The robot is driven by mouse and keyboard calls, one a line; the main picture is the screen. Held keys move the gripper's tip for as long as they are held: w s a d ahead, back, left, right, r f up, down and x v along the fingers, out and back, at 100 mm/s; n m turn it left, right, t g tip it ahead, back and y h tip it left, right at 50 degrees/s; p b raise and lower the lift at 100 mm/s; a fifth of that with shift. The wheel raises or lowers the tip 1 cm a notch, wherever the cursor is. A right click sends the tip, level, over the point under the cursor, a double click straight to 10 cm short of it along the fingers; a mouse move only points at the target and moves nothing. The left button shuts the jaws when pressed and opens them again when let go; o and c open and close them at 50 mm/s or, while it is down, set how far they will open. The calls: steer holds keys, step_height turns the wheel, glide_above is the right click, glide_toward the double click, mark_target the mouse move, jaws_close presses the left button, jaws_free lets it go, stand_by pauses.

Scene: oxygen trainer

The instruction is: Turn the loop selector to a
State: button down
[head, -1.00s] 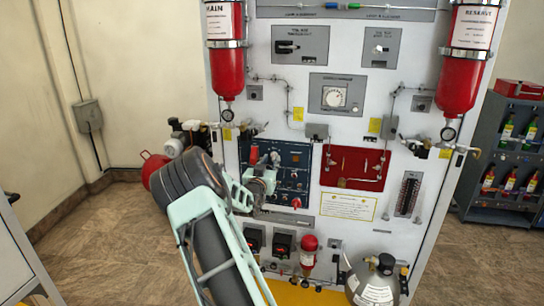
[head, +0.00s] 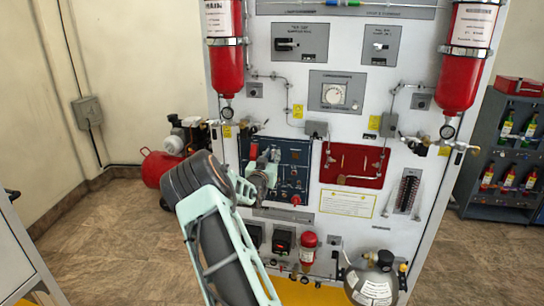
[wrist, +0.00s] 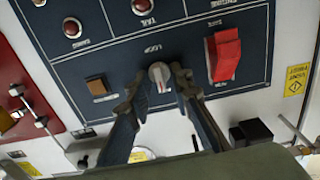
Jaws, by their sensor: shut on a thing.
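The loop selector (wrist: 159,75) is a small grey-white round knob on the dark blue panel (wrist: 110,62), under the label LOOP in the wrist view. My gripper (wrist: 158,88) has its two fingers on either side of the knob and is shut on it. A pale mark shows on the knob between the fingers; its exact setting cannot be read. In the head view my gripper (head: 262,180) is at the left part of the blue panel (head: 294,155), and my arm hides the knob.
In the wrist view a red guarded switch (wrist: 224,55) is close to the right of the knob, and an amber square button (wrist: 97,86) is to the left. Red lamps sit along the panel's other edge. A red panel (head: 352,165) adjoins in the head view.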

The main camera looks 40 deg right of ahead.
steer(key=shift+f+b, duration=0.1)
steer(key=shift+b, duration=0.25)
steer(key=shift+f+n+b, duration=0.15)
steer(key=shift+n+b, duration=0.45)
steer(key=shift+b, duration=0.2)
steer(key=n+b, duration=0.2)
steer(key=b, duration=0.1)
steer(key=n+b, duration=0.3)
steer(key=n, duration=0.2)
steer(key=shift+w+n+b, duration=0.1)
steer(key=shift+n+b, duration=0.2)
steer(key=shift+b, duration=0.1)
steer(key=shift+r, duration=0.2)
steer(key=c, duration=2.1)
jaws_free()
steer(key=shift+a, duration=0.15)
